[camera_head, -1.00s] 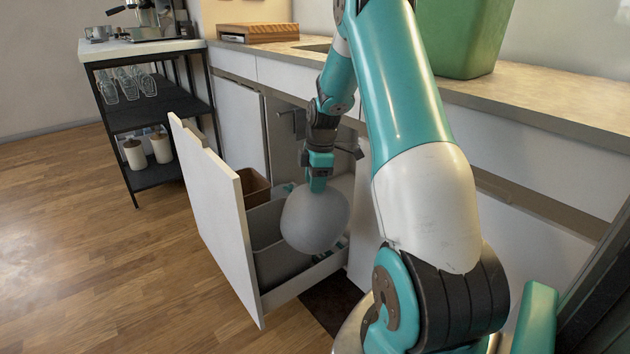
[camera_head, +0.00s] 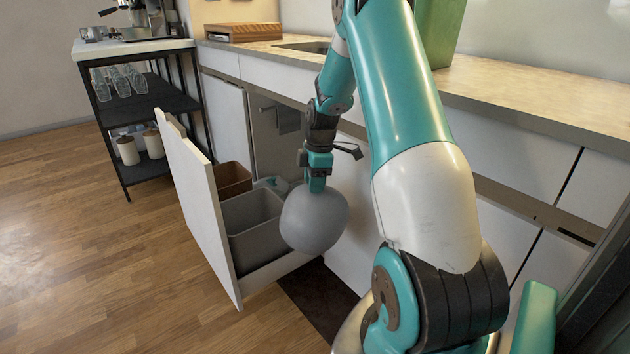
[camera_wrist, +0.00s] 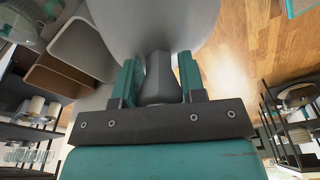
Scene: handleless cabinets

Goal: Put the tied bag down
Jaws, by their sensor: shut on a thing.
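The tied bag (camera_head: 314,221) is a round, smooth grey bundle hanging under my gripper (camera_head: 316,182). In the wrist view the bag (camera_wrist: 150,25) fills the top middle, and its narrow neck sits between the two teal fingers of my gripper (camera_wrist: 160,80). My gripper is shut on that neck. In the head view the bag hangs in front of the right end of the open drawer and hides part of it. Its underside appears clear of the floor.
The open pull-out drawer (camera_head: 203,210) holds a grey bin (camera_head: 240,248) and a brown bin (camera_head: 231,178). A dark mat (camera_head: 318,300) lies on the floor by the cabinets. Wooden floor (camera_head: 90,260) is free at the left. A black shelf cart (camera_head: 150,103) stands at the back left.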

